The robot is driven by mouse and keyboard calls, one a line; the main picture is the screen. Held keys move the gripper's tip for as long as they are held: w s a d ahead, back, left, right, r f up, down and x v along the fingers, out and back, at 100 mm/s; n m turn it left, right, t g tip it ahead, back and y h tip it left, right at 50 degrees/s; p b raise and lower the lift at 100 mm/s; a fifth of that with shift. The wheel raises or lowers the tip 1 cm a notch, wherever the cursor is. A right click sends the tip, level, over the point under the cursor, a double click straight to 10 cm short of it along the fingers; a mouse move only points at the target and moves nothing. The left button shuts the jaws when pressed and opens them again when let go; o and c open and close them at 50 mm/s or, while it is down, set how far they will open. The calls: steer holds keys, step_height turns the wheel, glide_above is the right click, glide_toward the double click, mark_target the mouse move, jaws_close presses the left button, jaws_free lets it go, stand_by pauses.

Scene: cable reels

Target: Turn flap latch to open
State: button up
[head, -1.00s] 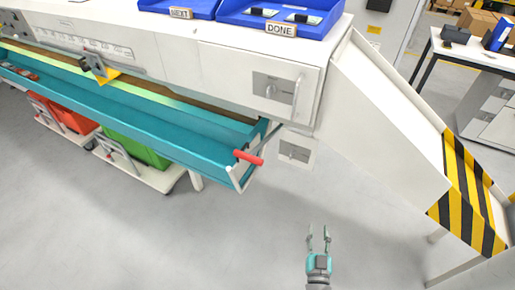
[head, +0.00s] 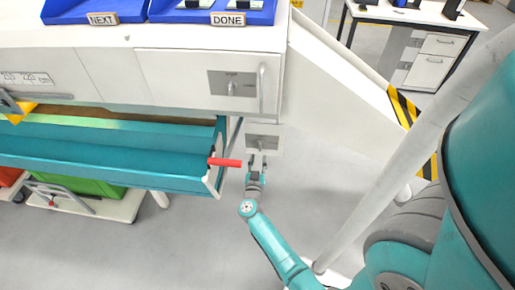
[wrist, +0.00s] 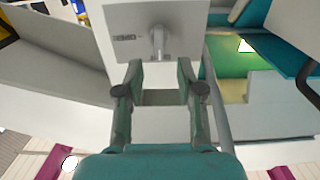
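A small pale flap (head: 263,130) hangs under the right end of the bench, with a grey latch (head: 262,142) on its plate. In the wrist view a grey panel (wrist: 185,25) with a small dark label and a protruding latch (wrist: 157,42) fills the top middle; it appears to be this flap. My gripper (head: 257,163) is just below and in front of the flap. In the wrist view my gripper (wrist: 157,75) is open, its two fingers apart below and either side of the latch, with nothing between them. Contact with the latch is not visible.
A teal trough (head: 110,160) with a red handle (head: 224,162) ends close to the left of my gripper. Above is a larger door (head: 190,75) with its own latch and bar handle. A sloping white chute (head: 340,100) lies to the right.

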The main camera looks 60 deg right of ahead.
mark_target(260, 148)
steer(key=x, duration=0.7)
steer(key=shift+s, duration=0.1)
steer(key=shift+c, duration=0.2)
jaws_close()
